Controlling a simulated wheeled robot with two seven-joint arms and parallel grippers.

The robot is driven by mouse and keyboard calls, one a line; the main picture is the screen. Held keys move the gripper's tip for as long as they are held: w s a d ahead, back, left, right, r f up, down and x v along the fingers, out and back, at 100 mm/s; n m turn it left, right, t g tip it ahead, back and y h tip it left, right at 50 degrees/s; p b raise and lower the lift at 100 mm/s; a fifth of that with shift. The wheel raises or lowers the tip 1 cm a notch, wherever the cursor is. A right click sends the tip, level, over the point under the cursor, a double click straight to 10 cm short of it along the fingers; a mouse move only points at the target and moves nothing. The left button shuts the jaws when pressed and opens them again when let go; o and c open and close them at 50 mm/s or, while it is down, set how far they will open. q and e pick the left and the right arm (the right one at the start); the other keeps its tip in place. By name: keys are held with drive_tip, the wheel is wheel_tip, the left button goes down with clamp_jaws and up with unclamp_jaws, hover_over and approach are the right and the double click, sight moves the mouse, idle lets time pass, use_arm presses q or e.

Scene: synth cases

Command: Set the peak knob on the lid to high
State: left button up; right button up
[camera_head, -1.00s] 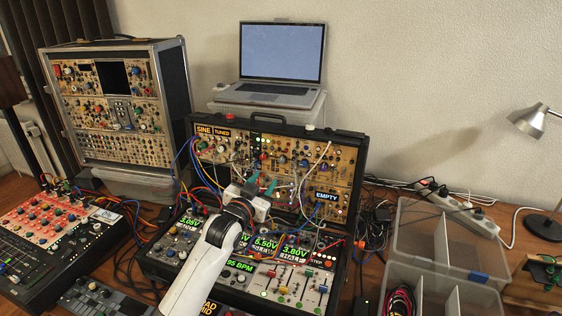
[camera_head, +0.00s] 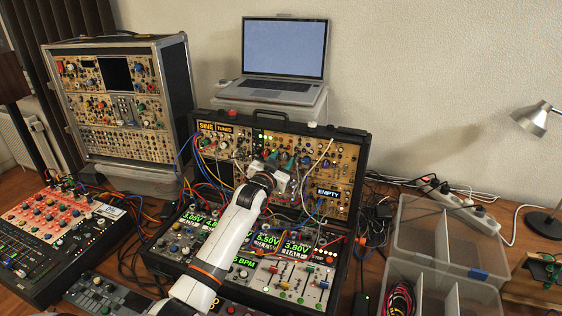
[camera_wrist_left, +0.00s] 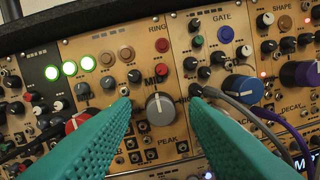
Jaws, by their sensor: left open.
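The peak knob (camera_wrist_left: 160,108) is a large grey knob with a white pointer line, above the printed word PEAK in the left wrist view. Its line points up, close to the label MID. The case lid (camera_head: 345,157) stands upright in the head view, faced with a tan panel of knobs and jacks. My left gripper (camera_wrist_left: 161,103) is open, its teal fingers on either side of the knob with gaps visible. In the head view the left gripper (camera_head: 277,172) is in front of the lid and hides the knob. Any other position labels are hidden behind the fingers.
Patch cables (camera_wrist_left: 243,98) cross behind the right finger. A blue knob (camera_wrist_left: 243,87) is right of the peak knob, and a red knob (camera_wrist_left: 78,123) is partly covered by the left finger. Sliders and displays fill the case base (camera_head: 290,283). A laptop (camera_head: 283,60) stands behind.

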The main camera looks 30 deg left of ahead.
use_arm(q)
drive_tip(key=c, duration=0.3)
clamp_jaws()
drive_tip(key=shift+m, duration=0.3)
drive_tip(key=m+p, duration=0.2)
drive_tip(key=m, duration=0.2)
drive_tip(key=shift+a+r+m+h, duration=0.1)
drive_tip(key=shift+r+m+h, duration=0.05)
drive_tip(key=shift+m+h, duration=0.25)
drive_tip(key=m+p, duration=0.2)
drive_tip(key=m, duration=0.2)
drive_tip(key=shift+r+m+g, duration=0.1)
drive_tip(key=shift+m+g, duration=0.3)
drive_tip(key=m+p, duration=0.2)
drive_tip(key=m, duration=0.2)
drive_tip(key=shift+g, duration=0.3)
drive_tip(key=shift+m+p, duration=1.2)
drive_tip(key=shift+m, duration=0.9)
